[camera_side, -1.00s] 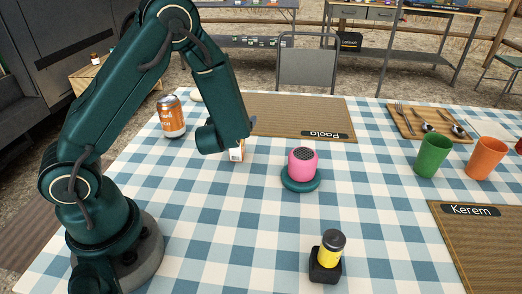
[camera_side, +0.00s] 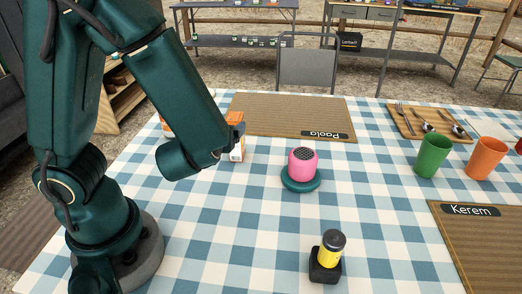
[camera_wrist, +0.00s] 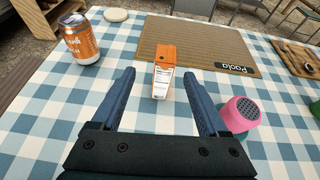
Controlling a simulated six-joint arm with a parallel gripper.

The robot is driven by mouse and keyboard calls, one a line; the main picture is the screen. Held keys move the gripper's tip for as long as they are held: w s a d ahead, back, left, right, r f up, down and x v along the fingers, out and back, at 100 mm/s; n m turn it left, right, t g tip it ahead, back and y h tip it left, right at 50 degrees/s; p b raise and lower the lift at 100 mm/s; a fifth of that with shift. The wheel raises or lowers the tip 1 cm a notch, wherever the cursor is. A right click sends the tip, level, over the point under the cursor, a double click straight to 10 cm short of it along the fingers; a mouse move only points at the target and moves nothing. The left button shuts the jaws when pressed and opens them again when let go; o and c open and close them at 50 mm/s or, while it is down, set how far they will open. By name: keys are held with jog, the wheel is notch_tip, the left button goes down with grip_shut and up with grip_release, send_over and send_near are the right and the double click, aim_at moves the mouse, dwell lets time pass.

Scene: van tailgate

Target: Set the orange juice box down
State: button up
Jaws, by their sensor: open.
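The orange juice box (camera_wrist: 163,77) is a small upright carton with an orange top and a white label side. It stands on the checked tablecloth near the edge of the Paola placemat. In the side view the box (camera_side: 238,150) is partly hidden behind my gripper (camera_side: 236,133). In the wrist view my gripper (camera_wrist: 160,84) is open, its two blue fingers well apart, with the box between and beyond the fingertips. The fingers do not touch it.
A pink speaker (camera_side: 302,160) on a teal base stands to the right. An orange can (camera_wrist: 79,40) stands to the left. The Paola placemat (camera_wrist: 190,45) lies behind the box. A yellow-and-black item (camera_side: 330,252), green cup (camera_side: 433,155) and orange cup (camera_side: 485,158) stand farther right.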

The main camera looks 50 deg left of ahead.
jog(key=s+n+g+h, duration=0.3)
jog(key=s+n+g, duration=0.4)
jog(key=s+n, duration=0.65)
jog(key=w+d+r+n+t+h, duration=0.3)
jog(key=d+n+h, duration=0.3)
jog(key=d+n, duration=0.3)
jog(key=r+n, duration=0.1)
jog(key=n, duration=0.3)
jog(key=shift+w+d+r+h, duration=0.15)
jog(key=shift+w+r+h, duration=0.1)
jog(key=shift+w+h, duration=0.15)
